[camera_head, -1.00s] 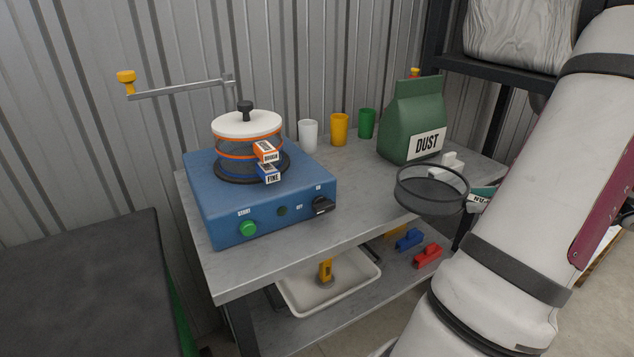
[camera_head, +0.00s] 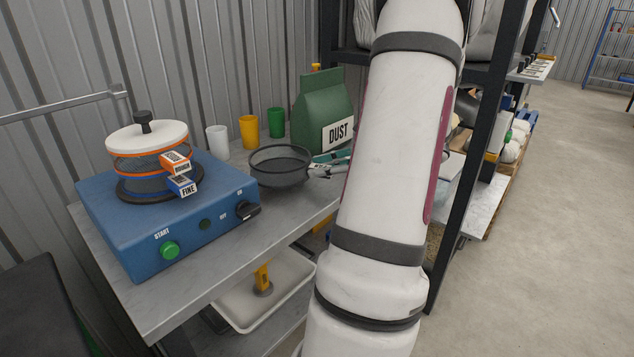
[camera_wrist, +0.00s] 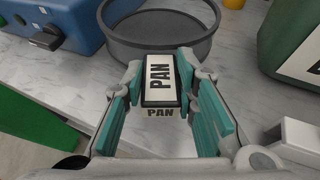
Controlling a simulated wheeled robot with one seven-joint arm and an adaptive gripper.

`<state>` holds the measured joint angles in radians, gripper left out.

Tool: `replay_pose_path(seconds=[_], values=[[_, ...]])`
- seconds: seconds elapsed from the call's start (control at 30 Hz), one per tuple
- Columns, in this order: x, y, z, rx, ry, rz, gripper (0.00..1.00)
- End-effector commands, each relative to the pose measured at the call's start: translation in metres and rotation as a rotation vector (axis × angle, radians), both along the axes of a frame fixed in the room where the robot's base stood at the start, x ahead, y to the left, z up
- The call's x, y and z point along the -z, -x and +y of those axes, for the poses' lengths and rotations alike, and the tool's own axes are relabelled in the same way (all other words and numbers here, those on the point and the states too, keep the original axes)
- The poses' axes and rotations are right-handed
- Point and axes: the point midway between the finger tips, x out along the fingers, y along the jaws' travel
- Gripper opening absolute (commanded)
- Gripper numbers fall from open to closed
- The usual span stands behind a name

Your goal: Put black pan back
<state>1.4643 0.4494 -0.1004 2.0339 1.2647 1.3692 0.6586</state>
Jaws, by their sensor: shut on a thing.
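The black pan (camera_head: 281,172) is a round, dark grey-black dish with a mesh-like bottom. In the wrist view the pan (camera_wrist: 160,42) is at the top middle, and its handle block, labelled PAN (camera_wrist: 160,80), lies between the teal fingers. My gripper (camera_wrist: 165,90) is shut on this handle. In the head view my gripper (camera_head: 330,162) reaches from the right, partly hidden by my arm. The pan shows over the grey worktop (camera_head: 225,285); I cannot tell whether it touches it.
A blue sieve shaker (camera_head: 150,225) with a lidded stack (camera_head: 146,138) stands left of the pan. White (camera_head: 217,139), yellow (camera_head: 248,131) and green (camera_head: 276,122) cups and a green DUST bag (camera_head: 318,105) stand behind. A white tray (camera_head: 240,318) is below. Floor at right is clear.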

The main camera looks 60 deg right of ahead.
Motion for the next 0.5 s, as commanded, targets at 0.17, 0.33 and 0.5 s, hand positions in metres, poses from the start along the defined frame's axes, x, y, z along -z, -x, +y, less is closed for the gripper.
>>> replay_pose_path(seconds=[0.17,0.33,0.5], values=[[0.001,-0.013,0.000,0.000,0.001,-0.001,0.00],[0.029,-0.014,-0.001,0.002,-0.004,-0.001,0.00],[0.036,-0.014,-0.001,0.001,0.001,-0.001,0.00]])
